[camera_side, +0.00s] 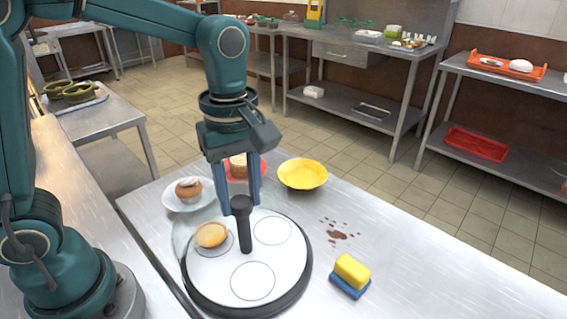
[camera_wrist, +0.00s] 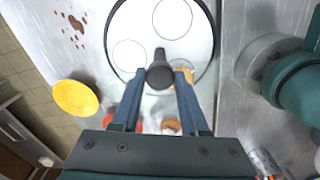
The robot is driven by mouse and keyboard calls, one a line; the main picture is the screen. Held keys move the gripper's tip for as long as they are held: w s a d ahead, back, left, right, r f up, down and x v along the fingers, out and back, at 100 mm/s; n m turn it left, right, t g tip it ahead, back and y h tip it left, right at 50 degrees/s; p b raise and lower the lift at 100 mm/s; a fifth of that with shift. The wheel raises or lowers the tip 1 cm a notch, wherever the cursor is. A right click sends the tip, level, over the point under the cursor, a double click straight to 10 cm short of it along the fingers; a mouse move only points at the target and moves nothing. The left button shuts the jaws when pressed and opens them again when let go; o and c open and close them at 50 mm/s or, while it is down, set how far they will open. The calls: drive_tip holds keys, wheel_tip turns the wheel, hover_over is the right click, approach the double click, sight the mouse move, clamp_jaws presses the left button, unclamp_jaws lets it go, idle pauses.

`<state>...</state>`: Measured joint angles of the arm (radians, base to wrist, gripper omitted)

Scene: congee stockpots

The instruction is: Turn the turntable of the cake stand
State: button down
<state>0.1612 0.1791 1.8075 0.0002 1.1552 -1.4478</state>
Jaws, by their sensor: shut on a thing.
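The cake stand's turntable (camera_side: 272,275) is a white disc with a dark rim and ring outlines on its top. It also shows in the wrist view (camera_wrist: 190,45). A small golden cake (camera_side: 211,235) sits on one ring, at the left in the side view. A dark upright post with a round knob (camera_side: 241,204) rises from about the middle of the disc. My gripper (camera_side: 240,197) points down and is shut on this knob. In the wrist view the knob (camera_wrist: 160,74) lies between my two blue fingertips. The cake there is partly hidden behind a finger.
A white plate with a cupcake (camera_side: 189,188), a red plate with a cake (camera_side: 238,168) and a yellow bowl (camera_side: 302,174) stand behind the turntable. A yellow and blue sponge (camera_side: 350,275) and brown spots (camera_side: 338,235) are to its right. The steel counter's far right is clear.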

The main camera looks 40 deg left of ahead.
idle(0.6)
drive_tip(key=shift+c, duration=2.1)
unclamp_jaws()
drive_tip(key=shift+r, duration=2.6)
drive_tip(key=shift+r, duration=0.1)
